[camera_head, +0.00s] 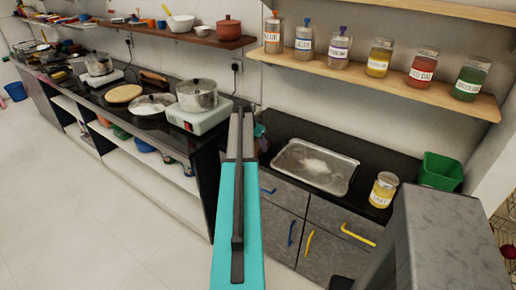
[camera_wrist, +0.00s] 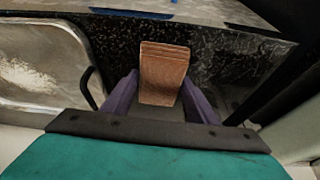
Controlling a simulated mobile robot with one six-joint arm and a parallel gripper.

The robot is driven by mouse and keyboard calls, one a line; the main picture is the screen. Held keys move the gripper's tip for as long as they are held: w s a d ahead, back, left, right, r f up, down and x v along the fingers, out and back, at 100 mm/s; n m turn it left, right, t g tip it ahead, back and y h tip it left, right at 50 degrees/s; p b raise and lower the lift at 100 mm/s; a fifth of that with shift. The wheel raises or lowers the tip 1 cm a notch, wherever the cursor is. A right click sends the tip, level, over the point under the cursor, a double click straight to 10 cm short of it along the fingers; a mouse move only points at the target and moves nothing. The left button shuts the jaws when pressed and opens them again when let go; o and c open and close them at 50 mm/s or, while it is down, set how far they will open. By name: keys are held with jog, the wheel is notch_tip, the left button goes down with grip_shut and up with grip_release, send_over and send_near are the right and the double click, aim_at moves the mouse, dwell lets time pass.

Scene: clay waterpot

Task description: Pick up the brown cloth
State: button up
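The brown cloth (camera_wrist: 163,72) shows in the wrist view as a folded, upright-looking piece against a speckled black surface. My gripper (camera_wrist: 160,82) has its two purple-grey fingers spread apart, one on each side of the cloth. The cloth's lower part lies between the fingers and nearly fills the gap. I see no clear grip, and contact with the fingers is hard to tell. In the head view my teal arm hides most of the gripper, and I cannot make out the cloth there.
A yellow jar (camera_head: 382,190) and a green bin (camera_head: 440,171) stand further right. A pot (camera_head: 197,95) sits on a stove at left.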

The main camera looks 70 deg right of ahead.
aim_at(257, 145)
jog(key=c, duration=0.4)
jog(key=shift+o, duration=0.2)
jog(key=shift+r, duration=0.15)
jog(key=shift+r+b, duration=0.65)
jog(key=shift+r, duration=0.8)
jog(key=a+r+b, duration=0.1)
jog(key=a+b, duration=0.2)
jog(key=a, duration=1.3)
jog(key=shift+r, duration=0.4)
